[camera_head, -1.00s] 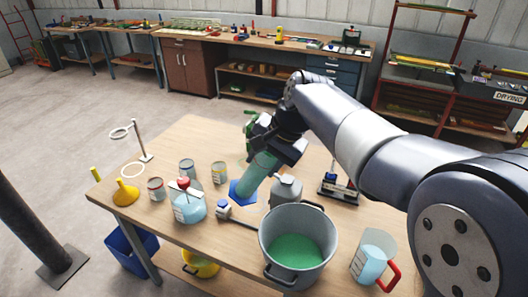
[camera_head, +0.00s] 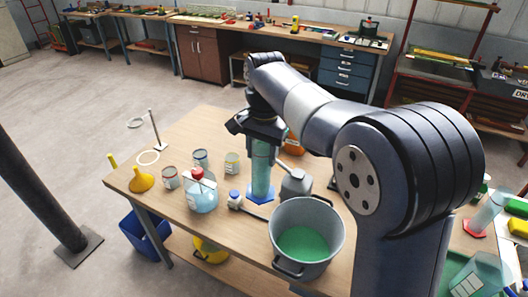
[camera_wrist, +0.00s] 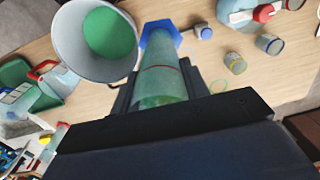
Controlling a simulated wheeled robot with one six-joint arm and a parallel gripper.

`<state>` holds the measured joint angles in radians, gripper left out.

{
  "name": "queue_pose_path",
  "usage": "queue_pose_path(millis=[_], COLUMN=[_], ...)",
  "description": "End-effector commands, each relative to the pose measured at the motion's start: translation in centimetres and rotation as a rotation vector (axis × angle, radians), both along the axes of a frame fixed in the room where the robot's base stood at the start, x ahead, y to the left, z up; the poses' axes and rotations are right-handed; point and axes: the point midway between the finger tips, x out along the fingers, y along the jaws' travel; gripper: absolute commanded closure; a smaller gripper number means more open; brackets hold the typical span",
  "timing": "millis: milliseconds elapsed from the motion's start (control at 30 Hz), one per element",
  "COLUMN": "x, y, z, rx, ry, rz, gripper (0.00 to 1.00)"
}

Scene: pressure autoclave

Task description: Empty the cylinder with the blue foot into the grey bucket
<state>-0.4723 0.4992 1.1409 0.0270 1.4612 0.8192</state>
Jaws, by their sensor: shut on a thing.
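The cylinder with the blue foot (camera_head: 262,172) is upright in the head view, over the table behind the grey bucket. I cannot tell whether its foot touches the tabletop. My gripper (camera_head: 262,132) is shut on its upper part. In the wrist view the cylinder (camera_wrist: 160,85) runs away from the jaws to its blue foot, with a red ring around it. Its wall looks pale green; I cannot tell how much liquid is inside. The grey bucket (camera_head: 283,258) stands near the table's front edge and holds green liquid. It also shows in the wrist view (camera_wrist: 70,60).
A grey jug (camera_head: 296,184) stands close right of the cylinder. A blue-capped tool (camera_head: 235,199), a red-stoppered flask (camera_head: 201,197), several small cans and a yellow funnel (camera_head: 142,180) are to the left. A red-footed cylinder (camera_head: 487,215) stands at far right.

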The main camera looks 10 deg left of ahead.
Motion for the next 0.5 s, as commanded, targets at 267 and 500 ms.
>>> queue_pose_path(millis=[267,500], x=[0.0,0.0], y=[0.0,0.0], z=[0.2,2.0], rx=[0.002,0.003], ry=[-0.002,-0.004], rz=[0.0,0.001], gripper=[1.0,1.0])
